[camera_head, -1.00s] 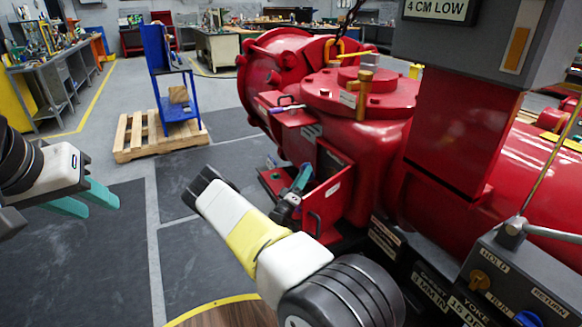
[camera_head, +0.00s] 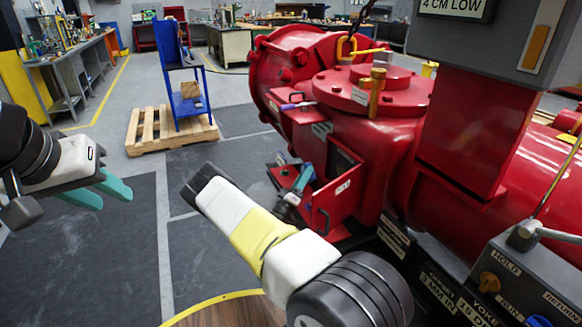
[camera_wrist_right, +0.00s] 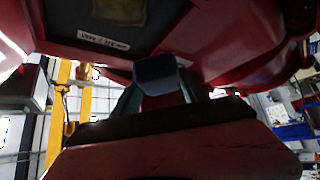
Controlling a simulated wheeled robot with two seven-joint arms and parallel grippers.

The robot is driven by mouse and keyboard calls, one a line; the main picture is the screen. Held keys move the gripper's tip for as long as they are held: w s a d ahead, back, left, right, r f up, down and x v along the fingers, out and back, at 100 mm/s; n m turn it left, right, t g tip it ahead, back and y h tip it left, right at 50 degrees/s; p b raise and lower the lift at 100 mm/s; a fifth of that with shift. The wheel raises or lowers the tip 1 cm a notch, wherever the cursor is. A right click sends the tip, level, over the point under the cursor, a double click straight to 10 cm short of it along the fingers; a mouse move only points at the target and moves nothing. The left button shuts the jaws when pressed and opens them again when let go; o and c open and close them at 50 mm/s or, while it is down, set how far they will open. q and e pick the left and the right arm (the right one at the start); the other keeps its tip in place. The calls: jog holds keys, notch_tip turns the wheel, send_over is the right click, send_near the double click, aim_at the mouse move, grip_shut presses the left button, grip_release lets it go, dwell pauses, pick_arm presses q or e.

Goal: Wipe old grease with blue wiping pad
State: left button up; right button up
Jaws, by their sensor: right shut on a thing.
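My right gripper (camera_head: 302,180) is beside the red valve body, at an open-topped red bracket box, and is small in the head view. In the right wrist view its teal fingers (camera_wrist_right: 158,98) are shut on a dark blue block, the blue wiping pad (camera_wrist_right: 156,74). Just beyond the pad is a dark panel (camera_wrist_right: 70,25) with a brownish patch (camera_wrist_right: 118,10), perhaps the old grease, and a white label. I cannot tell whether the pad touches the panel. My left gripper (camera_head: 101,191) is at the far left with its teal fingers apart and empty.
The red valve actuator (camera_head: 340,110) fills the middle and right. A grey control box (camera_head: 520,275) stands at the lower right. A wooden pallet (camera_head: 150,130) with a blue stand (camera_head: 168,60) is at the back left. The floor between is clear.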

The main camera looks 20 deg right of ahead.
jog(key=shift+d, duration=0.15)
dwell(0.3)
jog(key=shift+w+d+f, duration=0.1)
jog(key=shift+d+f, duration=0.05)
jog(key=shift+d, duration=1.75)
jog(key=shift+d+f, duration=0.15)
jog(key=shift+d, duration=1.7)
jog(key=shift+c, duration=0.2)
jog(key=shift+d, duration=0.15)
